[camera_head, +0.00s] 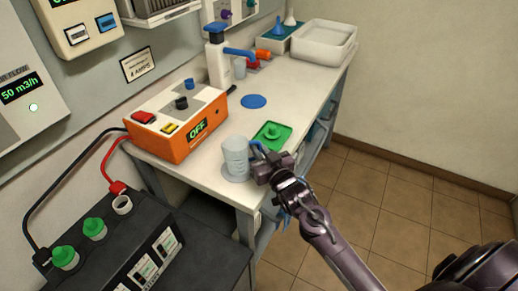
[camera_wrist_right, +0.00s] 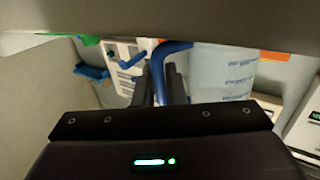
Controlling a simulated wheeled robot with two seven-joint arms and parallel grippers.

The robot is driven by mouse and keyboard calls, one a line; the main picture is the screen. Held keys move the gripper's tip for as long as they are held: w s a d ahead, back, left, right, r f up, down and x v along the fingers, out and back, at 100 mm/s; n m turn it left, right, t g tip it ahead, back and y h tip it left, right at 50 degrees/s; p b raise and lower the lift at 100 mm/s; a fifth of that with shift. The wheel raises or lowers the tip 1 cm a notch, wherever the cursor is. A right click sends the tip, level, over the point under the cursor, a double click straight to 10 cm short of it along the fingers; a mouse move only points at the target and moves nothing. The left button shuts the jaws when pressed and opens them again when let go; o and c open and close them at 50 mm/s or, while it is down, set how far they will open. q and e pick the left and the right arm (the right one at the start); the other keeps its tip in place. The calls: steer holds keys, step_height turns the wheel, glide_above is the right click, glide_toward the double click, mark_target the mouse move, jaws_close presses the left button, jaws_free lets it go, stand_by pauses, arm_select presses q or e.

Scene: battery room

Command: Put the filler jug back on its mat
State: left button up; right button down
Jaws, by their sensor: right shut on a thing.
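The filler jug (camera_head: 235,154) is a clear, upright beaker with blue marks and a blue handle, at the bench's front edge. Its base is over a pale grey round mat (camera_head: 235,179); I cannot tell if it touches. My right gripper (camera_head: 262,164) is on the jug's right side, shut on the handle. In the right wrist view, the jug (camera_wrist_right: 222,75) is right of the fingers (camera_wrist_right: 167,82), and the blue handle (camera_wrist_right: 170,49) runs between them. A flat blue round mat (camera_head: 253,101) lies empty farther back. My left gripper is not in view.
A green tray (camera_head: 284,142) with a green cap is just behind the jug. An orange charger (camera_head: 174,149) reading OFF stands to the left. A dispenser (camera_head: 217,60) and white basin (camera_head: 324,55) are farther back. A black battery (camera_head: 120,235) is at lower left.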

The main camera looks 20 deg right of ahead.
steer(key=shift+f, duration=0.1)
steer(key=c, duration=1.4)
jaws_free()
